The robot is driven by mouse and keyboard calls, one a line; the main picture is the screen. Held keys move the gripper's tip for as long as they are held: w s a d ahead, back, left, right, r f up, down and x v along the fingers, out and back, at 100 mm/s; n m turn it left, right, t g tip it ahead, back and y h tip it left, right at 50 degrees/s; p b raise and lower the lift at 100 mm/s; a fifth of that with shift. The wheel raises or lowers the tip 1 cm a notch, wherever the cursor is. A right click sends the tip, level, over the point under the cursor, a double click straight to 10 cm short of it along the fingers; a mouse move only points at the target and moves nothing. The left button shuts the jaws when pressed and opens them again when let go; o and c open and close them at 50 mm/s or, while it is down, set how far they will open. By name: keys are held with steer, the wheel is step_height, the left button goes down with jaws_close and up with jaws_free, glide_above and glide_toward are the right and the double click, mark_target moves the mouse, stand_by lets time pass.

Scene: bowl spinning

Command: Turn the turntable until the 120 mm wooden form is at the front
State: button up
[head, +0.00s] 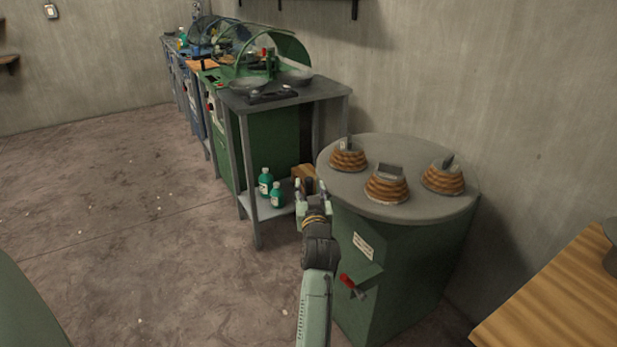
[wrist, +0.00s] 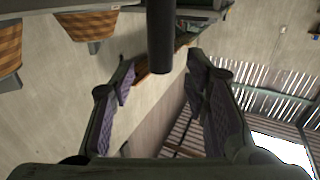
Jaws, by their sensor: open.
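The turntable (head: 345,190) is a round grey disc on top of a green cabinet. Three ringed wooden forms with grey tops stand on it: one at the back left (head: 348,160), one at the front (head: 387,188) and one at the right (head: 443,179). I cannot tell which is the 120 mm one; no sizes are legible. My gripper (head: 309,188) is just left of the disc's left edge, open, with nothing visibly held. In the wrist view its fingers are spread, and two forms (wrist: 88,27) show at the upper left, upside down.
The green cabinet (head: 390,260) carries a label and a red-knobbed lever (head: 347,280). A grey metal table (head: 290,92) with green bottles (head: 266,183) on its lower shelf stands left of the turntable. A wooden tabletop (head: 560,300) is at lower right. Floor at left is clear.

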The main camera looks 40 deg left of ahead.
mark_target(309, 184)
steer(key=shift+p+x, duration=0.35)
steer(key=shift+x, duration=1.8)
jaws_close()
